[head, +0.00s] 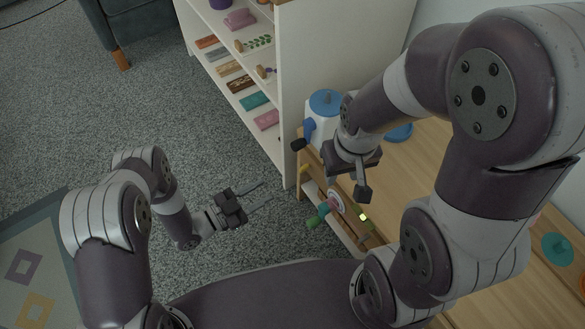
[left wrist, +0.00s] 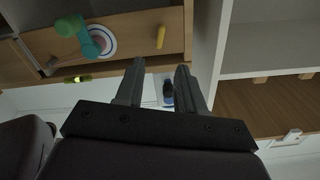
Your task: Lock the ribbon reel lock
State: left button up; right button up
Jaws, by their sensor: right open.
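In the left wrist view the plate (left wrist: 106,42) and green knob (left wrist: 69,26) show at upper left. My left gripper (head: 266,193) is open and empty, left of the lock and apart from it; its fingers (left wrist: 158,82) show in its wrist view. My right gripper (head: 348,181) is open above the bench front, just above the plate in the picture; I see nothing held.
A yellow handle (left wrist: 161,37) and a glowing yellow-green vial (head: 363,216) sit near the lock. A white machine with a blue lid (head: 326,102) and black-ended blue crank (head: 298,145) stands behind. A white shelf (head: 291,110) borders the bench.

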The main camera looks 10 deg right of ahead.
aim_at(300, 171)
pick_arm(q)
jog(key=b+x, duration=0.1)
jog(key=x, duration=0.2)
jog(key=b+x, duration=0.2)
jog(key=x, duration=0.2)
jog(key=b+x, duration=0.2)
jog(key=x, duration=0.2)
jog(key=shift+f, duration=0.3)
jog(key=shift+w+d+r, duration=0.15)
jog(key=shift+w+d, duration=0.05)
jog(key=shift+d, duration=0.4)
grip_shut()
